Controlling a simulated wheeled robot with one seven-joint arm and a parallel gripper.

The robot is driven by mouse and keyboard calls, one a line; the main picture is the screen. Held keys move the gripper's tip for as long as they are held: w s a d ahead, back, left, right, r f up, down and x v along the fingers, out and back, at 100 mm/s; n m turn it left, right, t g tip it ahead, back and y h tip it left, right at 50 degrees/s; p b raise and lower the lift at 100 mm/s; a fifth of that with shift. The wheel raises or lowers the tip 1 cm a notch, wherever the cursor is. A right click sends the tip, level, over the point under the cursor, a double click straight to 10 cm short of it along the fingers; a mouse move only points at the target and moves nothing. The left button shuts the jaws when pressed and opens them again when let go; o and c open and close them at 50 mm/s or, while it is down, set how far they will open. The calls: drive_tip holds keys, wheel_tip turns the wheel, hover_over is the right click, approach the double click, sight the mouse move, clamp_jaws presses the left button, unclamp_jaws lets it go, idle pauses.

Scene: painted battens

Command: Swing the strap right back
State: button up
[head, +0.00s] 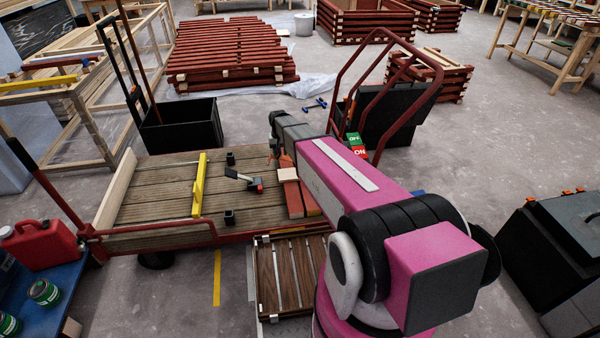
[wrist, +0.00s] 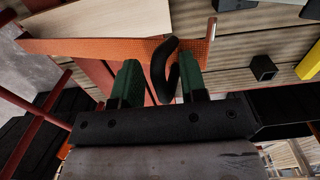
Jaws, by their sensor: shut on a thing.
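The orange strap (wrist: 85,48) runs across the wrist view, from the left edge to an end by a small pin at upper right. A black loop (wrist: 160,72) stands at the strap, between the two green fingers of my gripper (wrist: 160,84). My gripper is shut on this loop. A bit of orange, seemingly the strap (head: 285,161), shows in the head view beside my arm, which hides most of my gripper. Red battens (head: 293,199) lie under a pale wood block (head: 288,174) close by; the block (wrist: 115,18) also shows in the wrist view.
The plank deck of a cart (head: 155,190) carries a yellow bar (head: 199,185), a black clamp (head: 243,180) and small black square sockets (head: 230,217). A red tubular handle (head: 345,62) rises behind my arm. A red bar (wrist: 40,125) crosses the wrist view at left.

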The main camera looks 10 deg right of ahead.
drive_tip(key=shift+o, duration=1.2)
drive_tip(key=shift+s+d+r, duration=0.1)
drive_tip(key=shift+d+r, duration=1.7)
drive_tip(key=shift+d, duration=0.2)
drive_tip(key=shift+d+r, duration=0.1)
drive_tip(key=o, duration=0.4)
drive_tip(key=shift+d+r, duration=0.9)
drive_tip(key=shift+d, duration=0.25)
drive_tip(key=shift+d+r, duration=0.85)
drive_tip(key=shift+d, duration=0.25)
drive_tip(key=shift+o, duration=0.2)
drive_tip(key=shift+d, duration=0.1)
